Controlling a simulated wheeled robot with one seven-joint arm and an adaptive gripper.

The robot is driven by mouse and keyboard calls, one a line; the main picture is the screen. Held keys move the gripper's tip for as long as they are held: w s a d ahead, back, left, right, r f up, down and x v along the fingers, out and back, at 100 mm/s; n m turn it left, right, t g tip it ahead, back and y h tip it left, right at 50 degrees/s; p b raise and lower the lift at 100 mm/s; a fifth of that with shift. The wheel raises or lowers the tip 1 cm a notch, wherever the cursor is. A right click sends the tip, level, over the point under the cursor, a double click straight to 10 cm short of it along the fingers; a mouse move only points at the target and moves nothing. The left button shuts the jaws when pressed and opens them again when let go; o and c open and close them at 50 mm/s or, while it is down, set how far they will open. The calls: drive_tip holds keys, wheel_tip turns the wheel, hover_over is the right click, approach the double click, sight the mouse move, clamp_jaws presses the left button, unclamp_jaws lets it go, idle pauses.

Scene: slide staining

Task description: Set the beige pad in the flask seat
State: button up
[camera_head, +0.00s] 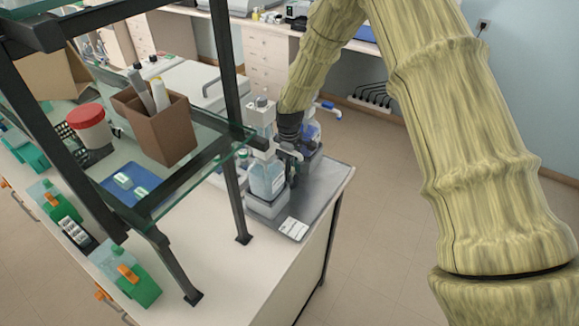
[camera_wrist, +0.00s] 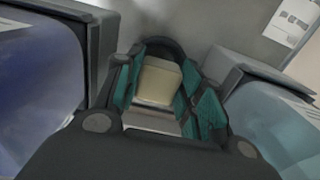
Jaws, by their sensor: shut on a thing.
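The beige pad (camera_wrist: 159,80) is a small pale block between the teal fingertips of my gripper (camera_wrist: 163,84) in the wrist view. My gripper is shut on it. In the head view my gripper (camera_head: 289,172) is low over the grey tray, between two bottles, and the pad cannot be made out there. A grey block-like base (camera_head: 266,206) stands under the light-blue bottle. I cannot tell which base is the flask seat, or whether the pad touches anything below it.
The light-blue bottle (camera_head: 267,180) is close on the near side, and a dark-blue flask (camera_head: 309,132) is behind. The grey tray (camera_head: 325,190) has free room at right. A white card (camera_head: 293,228) lies at its front. A glass shelf (camera_head: 190,185) with a black frame stands left.

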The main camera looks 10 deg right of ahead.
drive_tip(key=shift+f, duration=0.6)
drive_tip(key=shift+f+b, duration=0.35)
drive_tip(key=shift+f, duration=0.1)
drive_tip(key=o, duration=1.1)
drive_tip(key=shift+c, duration=0.2)
wheel_tip(320, 180, up, 12)
